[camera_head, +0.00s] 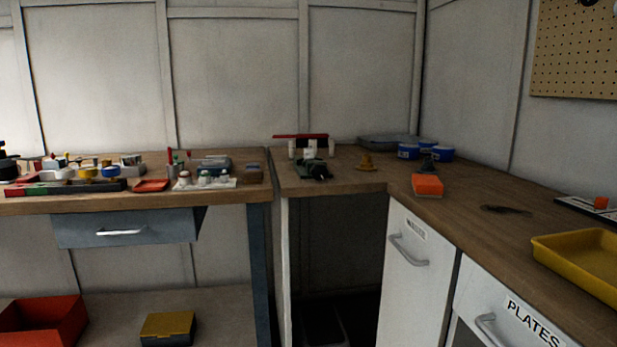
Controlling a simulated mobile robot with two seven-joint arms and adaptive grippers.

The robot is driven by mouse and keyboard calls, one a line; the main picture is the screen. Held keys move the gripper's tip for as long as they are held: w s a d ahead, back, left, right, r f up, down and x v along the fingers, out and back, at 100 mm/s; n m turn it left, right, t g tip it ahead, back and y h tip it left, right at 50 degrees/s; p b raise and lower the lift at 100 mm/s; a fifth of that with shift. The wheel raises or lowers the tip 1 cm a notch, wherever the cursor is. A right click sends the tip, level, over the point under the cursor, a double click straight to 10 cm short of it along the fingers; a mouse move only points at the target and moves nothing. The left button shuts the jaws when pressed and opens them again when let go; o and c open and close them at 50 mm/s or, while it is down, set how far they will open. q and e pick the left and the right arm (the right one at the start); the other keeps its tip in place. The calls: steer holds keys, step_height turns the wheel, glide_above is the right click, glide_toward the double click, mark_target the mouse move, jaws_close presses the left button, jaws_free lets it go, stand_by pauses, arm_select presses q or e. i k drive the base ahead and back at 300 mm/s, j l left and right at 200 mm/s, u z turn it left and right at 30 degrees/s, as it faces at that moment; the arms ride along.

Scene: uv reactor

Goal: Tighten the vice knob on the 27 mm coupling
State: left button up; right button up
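A small dark green device that looks like a vice (316,171) sits at the front of the narrow wooden bench section in the middle. It is far off and small, so I cannot make out its knob. A small pale piece (310,154) shows just above or behind it; I cannot tell whether this is the 27 mm coupling or whether it is held in the jaws. Neither of my grippers is in the picture.
A red-topped white stand (301,146) is behind the vice. The left bench (230,196) is cluttered. A yellow tray (560,256) lies at right.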

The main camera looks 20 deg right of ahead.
mark_target(318, 171)
steer(key=i+j, duration=0.4)
steer(key=i, duration=0.15)
steer(key=i+j, duration=0.4)
steer(key=i, duration=0.15)
steer(key=i+j+z, duration=0.25)
steer(key=i+j, duration=0.7)
steer(key=i, duration=0.05)
